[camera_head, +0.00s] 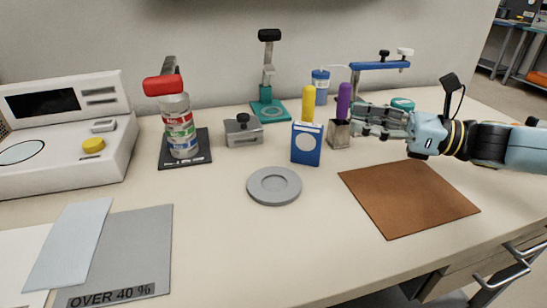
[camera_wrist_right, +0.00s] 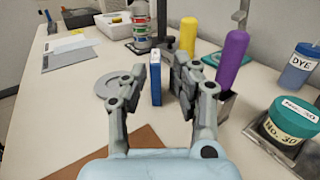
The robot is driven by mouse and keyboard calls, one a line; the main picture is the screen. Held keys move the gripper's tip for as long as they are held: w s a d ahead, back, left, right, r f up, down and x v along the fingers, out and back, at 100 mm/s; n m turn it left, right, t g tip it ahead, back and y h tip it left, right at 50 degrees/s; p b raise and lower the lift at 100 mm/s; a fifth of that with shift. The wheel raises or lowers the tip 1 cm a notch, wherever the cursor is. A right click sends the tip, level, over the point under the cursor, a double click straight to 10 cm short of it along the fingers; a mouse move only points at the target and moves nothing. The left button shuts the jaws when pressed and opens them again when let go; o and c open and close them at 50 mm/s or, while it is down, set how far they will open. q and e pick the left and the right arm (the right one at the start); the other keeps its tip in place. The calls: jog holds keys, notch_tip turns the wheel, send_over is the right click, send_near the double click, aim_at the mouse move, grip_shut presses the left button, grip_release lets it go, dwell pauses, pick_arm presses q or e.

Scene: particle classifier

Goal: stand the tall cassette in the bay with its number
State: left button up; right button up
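A small upright blue box with a white label (camera_head: 306,144) stands mid-table. It looks most like a cassette, but I cannot read a number on it. In the right wrist view this blue box (camera_wrist_right: 156,78) shows edge-on between the fingers, beyond them. My right gripper (camera_head: 362,122) is open and empty, right of the box and close to the metal holder (camera_head: 340,134) with a purple-topped item (camera_head: 344,100). Its fingers also show in the wrist view (camera_wrist_right: 158,85). I cannot make out a numbered bay. My left gripper is out of view.
A yellow-topped item (camera_head: 308,104) stands behind the box. A grey round dish (camera_head: 274,186) and a brown mat (camera_head: 408,197) lie in front. A dye bottle (camera_wrist_right: 298,68) and a teal jar marked No. 30 (camera_wrist_right: 288,124) stand right. The classifier (camera_head: 60,135) is left.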

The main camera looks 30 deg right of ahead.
aim_at(308, 124)
jog(key=f, duration=0.1)
jog(key=a+f+b, duration=0.1)
jog(key=shift+a+f, duration=0.1)
jog(key=shift+f, duration=0.2)
jog(key=b+x, duration=0.2)
jog(key=x, duration=0.1)
jog(key=shift+w+a, duration=0.25)
jog(key=shift+w, duration=0.05)
jog(key=shift+w+a+b, duration=0.35)
jog(key=shift+w+b, duration=0.05)
jog(key=shift+b, duration=0.05)
jog(key=b+x, duration=0.1)
jog(key=x, duration=0.2)
jog(key=shift+w+a+f, duration=0.1)
jog(key=shift+w+a, duration=0.05)
jog(key=shift+w, duration=0.05)
jog(key=shift+w+a, duration=0.35)
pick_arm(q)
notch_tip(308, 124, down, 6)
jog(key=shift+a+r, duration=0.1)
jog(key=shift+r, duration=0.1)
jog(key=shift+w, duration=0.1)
pick_arm(e)
jog(key=shift+c, duration=0.4)
grip_shut()
